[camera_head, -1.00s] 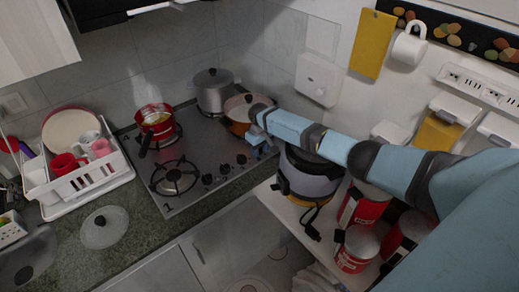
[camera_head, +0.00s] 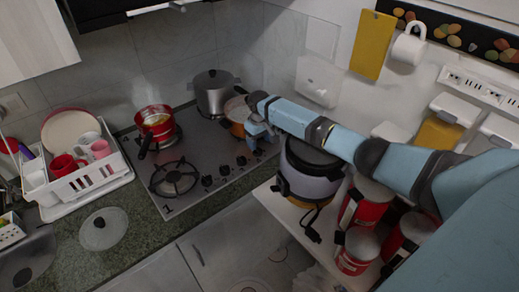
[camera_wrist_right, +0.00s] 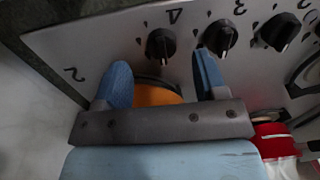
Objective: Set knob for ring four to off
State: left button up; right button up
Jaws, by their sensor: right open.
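The knob under the mark "4" (camera_wrist_right: 160,44) is black, with a pale pointer line, on the grey hob panel in the right wrist view. My right gripper (camera_wrist_right: 162,72) is open, its two blue fingers spread below the knob in that picture, with the knob lying between their directions. I see no clear contact. In the head view my right gripper (camera_head: 255,143) hangs over the right end of the hob's knob row and hides that end. My left gripper is not in view.
The neighbouring "3" knob (camera_wrist_right: 220,37) is close to the right finger. An orange pan (camera_head: 236,116), a steel pot (camera_head: 215,92) and a red pot (camera_head: 155,122) stand on the hob. A cooker (camera_head: 311,168) stands on the cart beside the arm.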

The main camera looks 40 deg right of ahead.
aim_at(260, 150)
notch_tip(260, 150, up, 9)
jog(key=b, duration=0.1)
jog(key=shift+f, duration=0.15)
dwell(0.4)
jog(key=shift+f, duration=0.1)
